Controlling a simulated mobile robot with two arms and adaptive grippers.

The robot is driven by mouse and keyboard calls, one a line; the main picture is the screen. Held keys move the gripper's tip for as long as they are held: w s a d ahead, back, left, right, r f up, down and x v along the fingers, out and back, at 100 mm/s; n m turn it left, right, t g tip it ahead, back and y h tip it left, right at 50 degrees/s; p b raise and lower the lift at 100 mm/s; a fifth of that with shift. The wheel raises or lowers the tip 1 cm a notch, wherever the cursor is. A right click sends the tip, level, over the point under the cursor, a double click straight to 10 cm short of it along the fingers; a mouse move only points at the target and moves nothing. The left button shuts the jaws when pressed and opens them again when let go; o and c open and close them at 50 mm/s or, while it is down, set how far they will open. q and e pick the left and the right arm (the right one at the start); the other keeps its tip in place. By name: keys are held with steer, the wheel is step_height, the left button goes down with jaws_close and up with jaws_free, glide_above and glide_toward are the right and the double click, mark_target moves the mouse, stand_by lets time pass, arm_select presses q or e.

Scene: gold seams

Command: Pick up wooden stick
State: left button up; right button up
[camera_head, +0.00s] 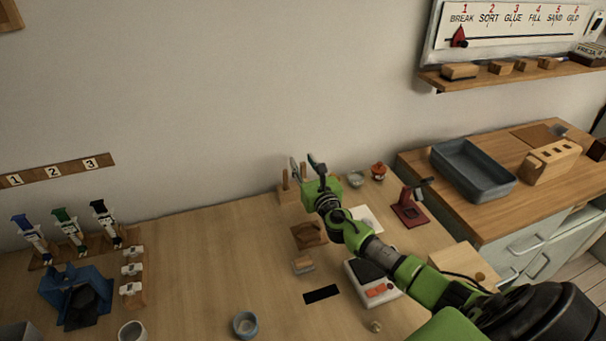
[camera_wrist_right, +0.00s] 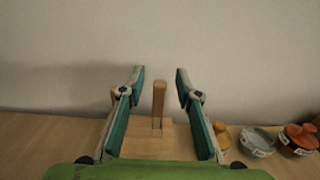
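A wooden stick (camera_wrist_right: 158,100) stands upright in a wooden block (camera_wrist_right: 150,145) in the right wrist view. Another stick (camera_wrist_right: 113,97) shows partly behind the left finger. In the head view the block (camera_head: 289,195) stands near the wall, with a stick (camera_head: 285,179) at its left. My right gripper (camera_head: 303,164) is over the block. In the wrist view its fingers (camera_wrist_right: 159,75) are open, one on each side of the middle stick, with gaps on both sides. How far the stick is between them in depth is unclear. My left gripper is not in view.
A red stand (camera_head: 409,208), a white device (camera_head: 372,283) and a brown wooden piece (camera_head: 309,235) are on the table. The table's middle left is clear.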

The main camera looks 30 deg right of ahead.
jaws_close()
